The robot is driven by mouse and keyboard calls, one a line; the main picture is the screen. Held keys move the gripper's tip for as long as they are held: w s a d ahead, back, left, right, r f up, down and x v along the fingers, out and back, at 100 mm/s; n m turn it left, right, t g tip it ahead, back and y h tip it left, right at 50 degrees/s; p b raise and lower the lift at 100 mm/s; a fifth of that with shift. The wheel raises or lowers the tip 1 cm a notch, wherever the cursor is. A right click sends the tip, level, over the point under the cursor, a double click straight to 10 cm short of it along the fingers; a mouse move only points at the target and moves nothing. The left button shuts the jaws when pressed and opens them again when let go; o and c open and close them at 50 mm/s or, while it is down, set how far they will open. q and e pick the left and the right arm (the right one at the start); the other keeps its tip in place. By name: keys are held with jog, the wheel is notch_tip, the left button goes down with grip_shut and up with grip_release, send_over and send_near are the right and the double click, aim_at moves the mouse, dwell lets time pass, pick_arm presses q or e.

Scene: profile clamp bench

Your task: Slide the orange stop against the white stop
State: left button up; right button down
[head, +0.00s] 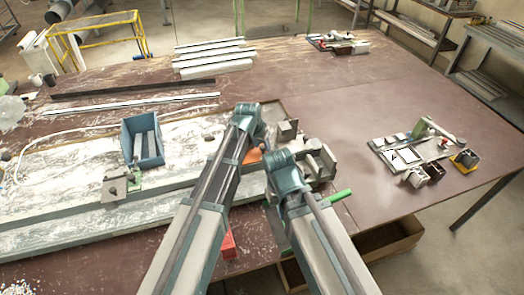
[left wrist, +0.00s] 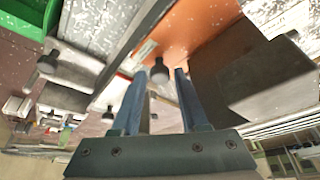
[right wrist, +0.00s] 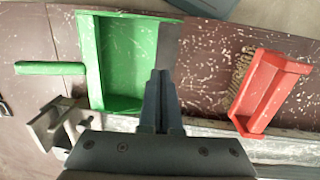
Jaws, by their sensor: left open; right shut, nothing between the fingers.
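The orange stop (left wrist: 195,28) fills the top of the left wrist view, close ahead of my left gripper (left wrist: 160,74). A small orange patch of it (head: 253,155) shows in the head view between my two arms. My left gripper is open, and a dark round knob (left wrist: 159,70) shows between its fingertips; I cannot tell whether they touch it. I cannot single out the white stop for sure; pale and grey blocks with dark knobs lie left of the orange stop in the left wrist view. My right gripper (right wrist: 160,76) is shut and empty, by a green tray (right wrist: 126,100).
A red holder (right wrist: 265,95) lies right of my right gripper. A blue bin (head: 142,140) with metal bars stands left on the bench. Grey clamp blocks (head: 320,160) are crowded close to my wrists.

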pick_arm(q)
grip_shut()
dwell(1.5)
